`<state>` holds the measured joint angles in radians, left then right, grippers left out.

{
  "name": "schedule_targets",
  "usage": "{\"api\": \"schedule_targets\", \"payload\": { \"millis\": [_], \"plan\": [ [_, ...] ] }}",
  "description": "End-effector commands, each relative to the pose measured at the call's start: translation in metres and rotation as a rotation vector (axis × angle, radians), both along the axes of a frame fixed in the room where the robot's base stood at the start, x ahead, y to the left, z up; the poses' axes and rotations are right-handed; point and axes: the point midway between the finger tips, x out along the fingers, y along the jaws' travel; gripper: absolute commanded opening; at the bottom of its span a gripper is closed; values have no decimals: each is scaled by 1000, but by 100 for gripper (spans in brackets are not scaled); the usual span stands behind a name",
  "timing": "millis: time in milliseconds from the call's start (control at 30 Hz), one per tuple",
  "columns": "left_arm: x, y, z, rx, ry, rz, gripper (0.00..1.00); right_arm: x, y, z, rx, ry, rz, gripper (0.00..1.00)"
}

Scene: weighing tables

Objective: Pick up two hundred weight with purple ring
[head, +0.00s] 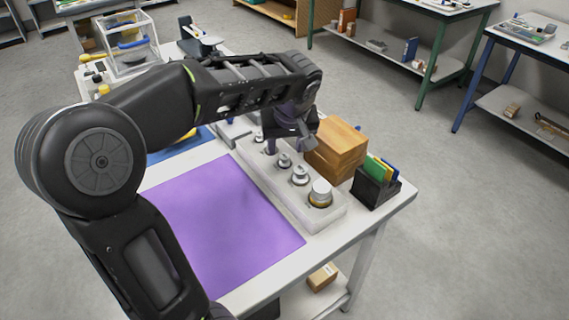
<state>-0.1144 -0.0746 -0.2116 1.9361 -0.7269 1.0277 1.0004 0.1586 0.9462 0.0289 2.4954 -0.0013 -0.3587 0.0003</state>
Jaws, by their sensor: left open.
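Several metal knobbed weights stand in a row in a pale block on the table. The largest weight (320,193) is at the near right end and shows a brownish ring at its base. Smaller weights, a second (300,176) and a third (284,161), stand behind it. A purple ring cannot be made out for sure on any weight. My left gripper (289,146) reaches over the far part of the row, pointing down, open. It partly hides the smaller weights there. My right gripper is not in view.
A purple mat (220,222) covers the near table. A wooden box (340,148) stands close to the right of the row and gripper. A black holder with coloured cards (376,187) is at the right edge. A glass-sided case (130,43) stands far back.

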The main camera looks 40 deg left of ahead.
Motion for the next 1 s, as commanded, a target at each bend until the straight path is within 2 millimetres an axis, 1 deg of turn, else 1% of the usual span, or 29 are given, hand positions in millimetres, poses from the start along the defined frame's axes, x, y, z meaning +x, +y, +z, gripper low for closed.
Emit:
{"api": "schedule_targets", "payload": {
  "millis": [67,167,400,500,1000],
  "plan": [
    [0,0,-1,1,1,0,48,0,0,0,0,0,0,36],
    [2,2,-8,0,3,0,48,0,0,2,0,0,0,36],
    [12,11,-40,1,4,0,48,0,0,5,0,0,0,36],
    [14,14,-47,1,1,-1,48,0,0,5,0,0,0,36],
    [14,14,-48,0,0,0,48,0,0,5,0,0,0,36]
  ]
}}
